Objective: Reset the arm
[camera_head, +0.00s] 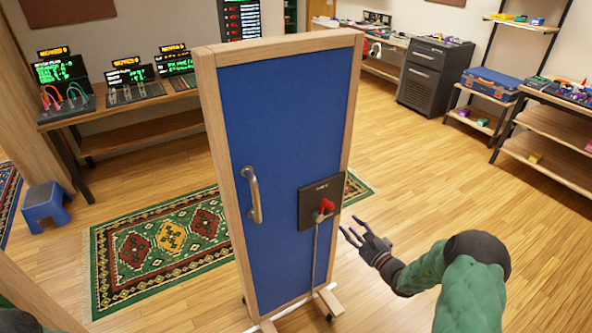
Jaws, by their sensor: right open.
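My right gripper (366,236) is open and empty, with its fingers pointing left. It hangs just right of a blue panel (262,130) framed in light wood, and looks apart from it. A black plate (312,212) with a red knob or lever (325,206) sits on the panel's right side. A pale strip runs down from the plate. A metal handle (252,195) is on the panel's left side. A dark green part shows at the lower left edge; my left gripper itself cannot be seen.
The panel stands on wheeled feet. A patterned green rug (125,283) lies behind it at left, with a blue step stool (45,207) beyond. A desk with screens lines the back left. A dark cabinet (430,78) and wooden shelves (555,160) stand at right. Wooden floor between is clear.

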